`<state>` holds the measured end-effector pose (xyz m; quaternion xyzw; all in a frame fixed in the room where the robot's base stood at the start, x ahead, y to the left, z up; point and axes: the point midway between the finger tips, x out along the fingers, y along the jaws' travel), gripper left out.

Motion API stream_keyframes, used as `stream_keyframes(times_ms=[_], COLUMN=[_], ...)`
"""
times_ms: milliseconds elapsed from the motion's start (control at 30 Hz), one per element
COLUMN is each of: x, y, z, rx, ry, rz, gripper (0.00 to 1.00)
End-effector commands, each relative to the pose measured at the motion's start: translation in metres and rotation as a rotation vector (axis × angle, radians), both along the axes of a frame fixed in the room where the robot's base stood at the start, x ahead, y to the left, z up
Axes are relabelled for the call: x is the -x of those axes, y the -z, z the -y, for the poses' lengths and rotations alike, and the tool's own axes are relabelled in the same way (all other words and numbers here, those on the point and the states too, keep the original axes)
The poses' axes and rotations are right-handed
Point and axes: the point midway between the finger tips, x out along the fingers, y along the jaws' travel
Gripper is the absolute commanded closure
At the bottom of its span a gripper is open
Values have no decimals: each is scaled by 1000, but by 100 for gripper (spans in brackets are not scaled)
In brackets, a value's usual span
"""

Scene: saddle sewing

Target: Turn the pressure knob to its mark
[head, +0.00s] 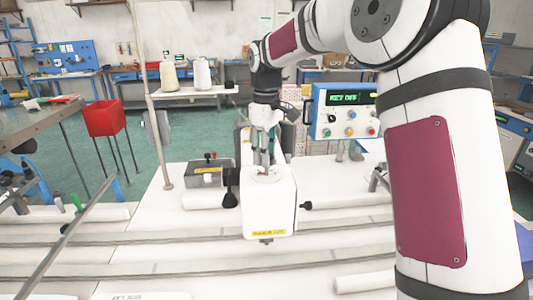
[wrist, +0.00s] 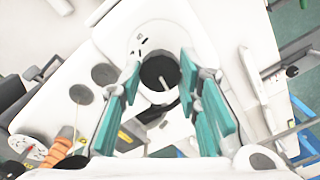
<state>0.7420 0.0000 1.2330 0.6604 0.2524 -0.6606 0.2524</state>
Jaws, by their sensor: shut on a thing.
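The pressure knob (wrist: 160,72) is round and black with a pale pointer line, seen from above in the wrist view. It sits on a round white dial plate (wrist: 150,32) on top of the white sewing machine head (head: 268,212). Small dark marks lie on the plate to the upper left of the knob. My gripper (wrist: 161,75) has its teal fingers on either side of the knob, shut on it. In the head view my gripper (head: 265,163) points straight down onto the machine's top and mostly hides the knob.
A blue control box (head: 344,111) with a green "KEY OFF" display stands right behind the machine. A dark grey box (head: 208,172) sits left of it. Thread cones (head: 202,74) stand on a shelf behind. The white table (head: 130,226) has long rails across its front.

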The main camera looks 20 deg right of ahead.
Motion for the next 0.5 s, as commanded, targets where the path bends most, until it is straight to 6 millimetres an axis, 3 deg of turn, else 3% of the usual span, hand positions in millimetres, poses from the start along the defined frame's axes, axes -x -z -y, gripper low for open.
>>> stream_keyframes(times_ms=[67,100,167,500], x=[0,0,0,0], y=[-1,-1,-1,-2], z=[-1,-1,-1,0], rx=[-1,-1,-1,0], ry=[0,0,0,1], rz=[2,2,2,1], gripper=[97,60,49,49])
